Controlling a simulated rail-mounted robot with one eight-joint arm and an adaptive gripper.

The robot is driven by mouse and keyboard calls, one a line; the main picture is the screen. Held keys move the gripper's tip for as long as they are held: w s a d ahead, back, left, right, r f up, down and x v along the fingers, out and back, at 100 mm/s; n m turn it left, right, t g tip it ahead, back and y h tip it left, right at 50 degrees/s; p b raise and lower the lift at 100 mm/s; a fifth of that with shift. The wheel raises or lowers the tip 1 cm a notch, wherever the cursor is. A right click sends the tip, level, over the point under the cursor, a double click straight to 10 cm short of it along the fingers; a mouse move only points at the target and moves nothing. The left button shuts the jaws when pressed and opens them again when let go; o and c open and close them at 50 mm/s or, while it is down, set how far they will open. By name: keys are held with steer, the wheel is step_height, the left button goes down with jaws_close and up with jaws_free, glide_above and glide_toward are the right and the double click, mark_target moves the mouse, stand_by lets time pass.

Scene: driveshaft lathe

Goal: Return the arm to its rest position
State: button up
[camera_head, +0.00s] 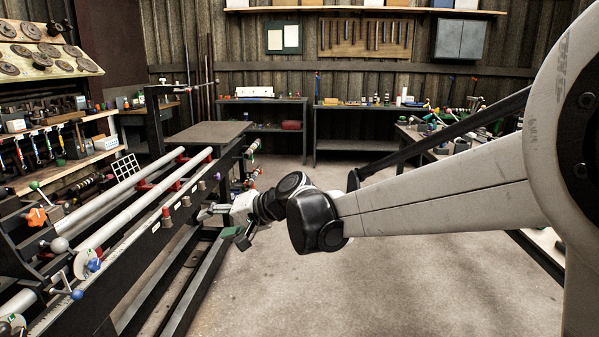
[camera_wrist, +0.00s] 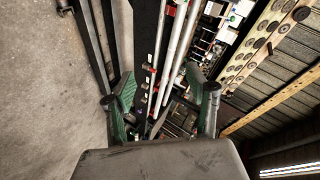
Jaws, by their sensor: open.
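My arm reaches across from the right in the head view, with its dark wrist near the picture's middle. My gripper (camera_head: 224,227) is beside the front rail of the lathe (camera_head: 150,240). In the wrist view my gripper (camera_wrist: 165,98) shows two green-padded fingers spread wide, with nothing held between them. The lathe rail and the long silver shafts (camera_wrist: 175,45) appear beyond and between the fingers. From the frames I cannot tell whether a finger touches the rail.
Two silver shafts (camera_head: 140,202) lie along the lathe at left. A tool bench (camera_head: 70,150) stands behind it. Shelves (camera_head: 365,145) line the back wall, and a cluttered table (camera_head: 450,140) is at back right. The concrete floor (camera_head: 350,285) is clear.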

steer(key=s+d+r+t+h+p, duration=0.1)
steer(key=s+d+r+h+p, duration=0.1)
steer(key=s+d, duration=0.6)
steer(key=s+d+r+t+h+p, duration=0.1)
steer(key=s+d+r+h, duration=0.15)
steer(key=d, duration=0.95)
steer(key=s+d+f+h+p, duration=0.1)
steer(key=s+d+f+h, duration=0.1)
steer(key=s+d, duration=0.6)
steer(key=s+d+f+h+p, duration=0.2)
steer(key=s+d+h, duration=0.3)
steer(key=s+d, duration=0.4)
steer(key=shift+s+d+m, duration=0.25)
steer(key=shift+d+m, duration=0.15)
steer(key=shift+d, duration=0.7)
